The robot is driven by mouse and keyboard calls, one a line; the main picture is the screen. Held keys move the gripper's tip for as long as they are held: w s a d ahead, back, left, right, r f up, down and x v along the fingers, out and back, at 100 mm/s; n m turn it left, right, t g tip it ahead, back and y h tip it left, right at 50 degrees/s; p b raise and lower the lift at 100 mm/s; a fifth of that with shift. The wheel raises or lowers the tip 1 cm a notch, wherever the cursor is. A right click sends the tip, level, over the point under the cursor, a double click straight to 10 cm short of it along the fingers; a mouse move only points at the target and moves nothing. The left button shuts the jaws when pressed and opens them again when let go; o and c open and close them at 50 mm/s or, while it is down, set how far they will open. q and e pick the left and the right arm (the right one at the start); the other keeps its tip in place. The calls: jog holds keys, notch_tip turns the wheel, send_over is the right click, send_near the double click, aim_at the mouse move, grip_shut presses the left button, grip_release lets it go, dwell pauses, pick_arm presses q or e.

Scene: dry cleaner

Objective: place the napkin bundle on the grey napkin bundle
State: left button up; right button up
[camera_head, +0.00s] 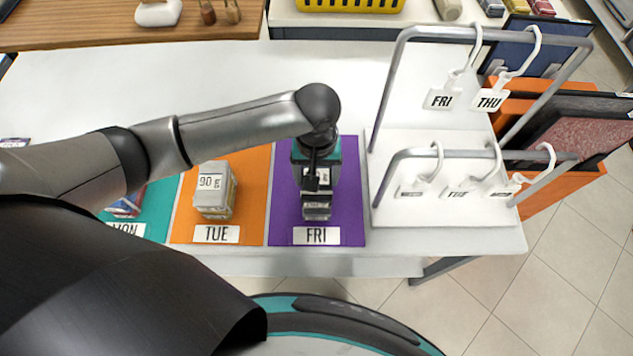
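My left gripper (313,182) points down over the purple FRI mat (282,207), its arm coming in from the left. Below and around its fingers is a small dark-grey bundle (317,211) with a pale label band, mostly hidden by the gripper. I cannot tell whether the fingers are closed on it or whether one or two bundles are there. A light-grey bundle (214,200) with a "90" label sits on the orange TUE mat (255,192). My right gripper is not in view.
A teal MON mat (157,208) with a red and blue item (126,205) is partly behind my arm. A metal rack (401,75) with day-tag hangers stands right of the purple mat. A wooden board (100,28) and yellow basket (350,5) are at the back.

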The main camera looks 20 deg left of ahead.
pick_arm(q)
jog(key=shift+f+b, duration=0.3)
jog(key=shift+f, duration=1.3)
jog(key=shift+f, duration=0.1)
jog(key=o, duration=1.3)
notch_tip(320, 180, up, 12)
jog(key=p, duration=0.2)
jog(key=shift+p, duration=0.35)
